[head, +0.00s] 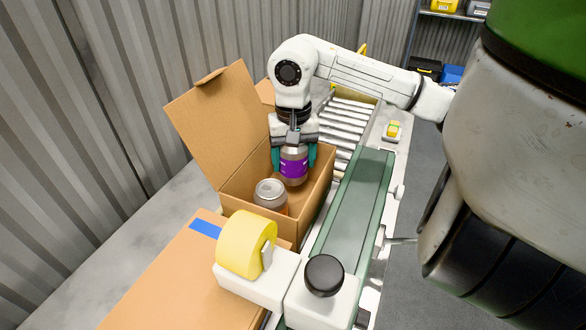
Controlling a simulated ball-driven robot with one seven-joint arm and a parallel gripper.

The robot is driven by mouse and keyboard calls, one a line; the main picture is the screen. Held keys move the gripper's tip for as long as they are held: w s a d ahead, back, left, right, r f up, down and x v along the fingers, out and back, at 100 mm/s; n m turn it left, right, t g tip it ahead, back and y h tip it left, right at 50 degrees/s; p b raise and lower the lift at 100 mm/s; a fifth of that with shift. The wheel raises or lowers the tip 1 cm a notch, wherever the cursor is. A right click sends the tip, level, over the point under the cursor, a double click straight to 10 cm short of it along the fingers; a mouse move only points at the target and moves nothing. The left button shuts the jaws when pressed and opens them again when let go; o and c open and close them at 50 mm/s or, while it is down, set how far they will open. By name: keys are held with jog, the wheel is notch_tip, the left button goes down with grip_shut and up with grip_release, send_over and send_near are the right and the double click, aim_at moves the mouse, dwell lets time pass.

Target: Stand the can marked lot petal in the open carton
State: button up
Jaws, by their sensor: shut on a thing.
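My gripper (294,160) points down over the open carton (243,196) and is shut on a can with a purple label (293,169). The label has a pale mark too small to read, so I cannot tell whether it is lot petal. The held can is upright at the carton's right back part. I cannot tell whether its base touches the carton floor. A second can (270,192) with a bare metal top stands in the carton's front part; its lower side is mostly hidden by the front wall. The carton's flap stands up at the left.
A closed carton (165,277) with blue tape lies in front. A yellow tape roll (243,243) on a white holder and a black knob (324,274) stand near. A green belt (352,213) and rollers (350,125) run along the right.

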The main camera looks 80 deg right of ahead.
aim_at(293, 170)
notch_tip(293, 170, down, 4)
jog(key=shift+r+p, duration=0.1)
jog(key=shift+p, duration=0.2)
jog(key=shift+f+b, duration=0.3)
jog(key=shift+b, duration=0.05)
jog(key=o, duration=1.4)
jog(key=shift+c, duration=0.2)
jog(key=shift+r, duration=0.15)
jog(key=shift+r+p, duration=0.2)
jog(key=shift+p, duration=0.3)
notch_tip(293, 170, up, 12)
jog(key=shift+f+b, duration=0.15)
jog(key=shift+b, duration=1)
